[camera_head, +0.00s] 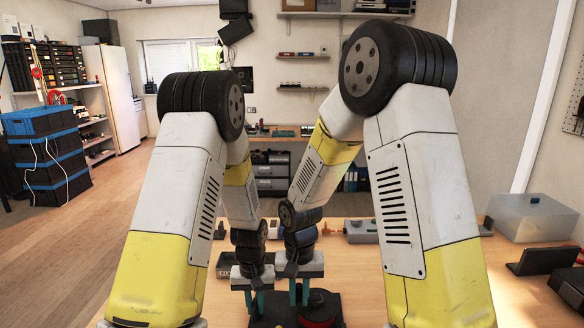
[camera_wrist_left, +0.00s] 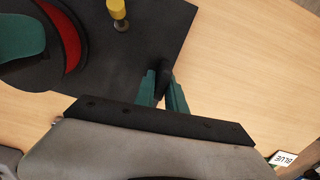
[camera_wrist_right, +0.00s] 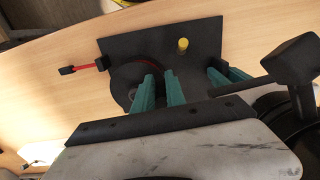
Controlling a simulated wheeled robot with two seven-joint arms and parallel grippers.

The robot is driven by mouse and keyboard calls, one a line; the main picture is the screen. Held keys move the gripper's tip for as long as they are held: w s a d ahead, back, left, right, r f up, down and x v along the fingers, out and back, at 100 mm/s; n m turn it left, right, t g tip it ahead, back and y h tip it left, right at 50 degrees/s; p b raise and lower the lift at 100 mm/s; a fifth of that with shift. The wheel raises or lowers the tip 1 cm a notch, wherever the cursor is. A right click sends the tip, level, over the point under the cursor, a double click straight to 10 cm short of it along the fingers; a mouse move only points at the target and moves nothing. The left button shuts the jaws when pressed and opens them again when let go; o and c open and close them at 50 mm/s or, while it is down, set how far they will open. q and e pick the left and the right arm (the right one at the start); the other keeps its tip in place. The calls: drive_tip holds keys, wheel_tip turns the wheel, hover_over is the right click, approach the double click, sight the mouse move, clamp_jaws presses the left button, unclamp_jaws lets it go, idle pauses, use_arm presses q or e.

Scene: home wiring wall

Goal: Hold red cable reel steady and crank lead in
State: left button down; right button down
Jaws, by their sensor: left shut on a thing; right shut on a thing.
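The red cable reel (camera_head: 318,317) sits on a black base plate (camera_wrist_right: 205,40); its red rim shows in the left wrist view (camera_wrist_left: 72,38). My left gripper (camera_wrist_left: 166,88) is shut on a black upright grip (camera_wrist_left: 165,72) near the plate's edge. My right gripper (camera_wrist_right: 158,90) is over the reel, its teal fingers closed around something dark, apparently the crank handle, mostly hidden. The red lead (camera_wrist_right: 90,66) runs from the reel onto the table and ends in a black plug (camera_wrist_right: 67,71). A yellow-capped post (camera_wrist_right: 183,45) stands on the plate beside the reel.
My two grippers are close together. A clear box (camera_head: 532,215) and a black stand (camera_head: 540,261) are at the right. A "BLUE" label (camera_wrist_left: 283,158) shows near the left wrist.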

drive_tip(key=shift+w+a, duration=0.1)
drive_tip(key=shift+w, duration=0.55)
drive_tip(key=shift+w+d, duration=0.25)
drive_tip(key=shift+w, duration=0.2)
drive_tip(key=shift+w+d, duration=0.1)
drive_tip(key=shift+w, duration=0.05)
drive_tip(key=shift+w+d, duration=0.45)
drive_tip(key=shift+w, duration=0.25)
